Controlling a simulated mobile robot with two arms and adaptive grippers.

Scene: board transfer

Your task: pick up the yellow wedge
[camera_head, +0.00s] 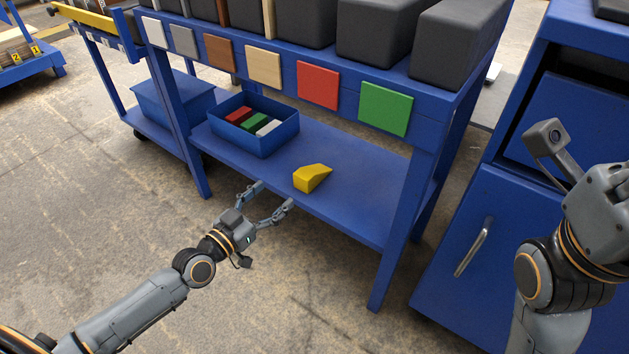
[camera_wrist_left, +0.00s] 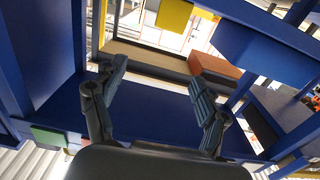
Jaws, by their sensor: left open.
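The yellow wedge (camera_head: 312,178) lies on the blue lower shelf (camera_head: 350,165) of the workbench, near its front edge. My left gripper (camera_head: 272,198) is open and empty. In the head view its fingers are just left of and in front of the wedge, apart from it. The open fingers also show in the left wrist view (camera_wrist_left: 158,92), with nothing between them. A yellow patch (camera_wrist_left: 174,14) is at the top of the left wrist view; I cannot tell whether it is the wedge. My right arm shows at the right, but its fingers are not visible.
A blue bin (camera_head: 272,142) with several coloured blocks stands on the shelf left of the wedge. The upper shelf with dark boxes (camera_head: 376,30) and coloured plates is above. A bench leg (camera_head: 388,260) is at right. A blue cabinet (camera_head: 480,230) stands further right.

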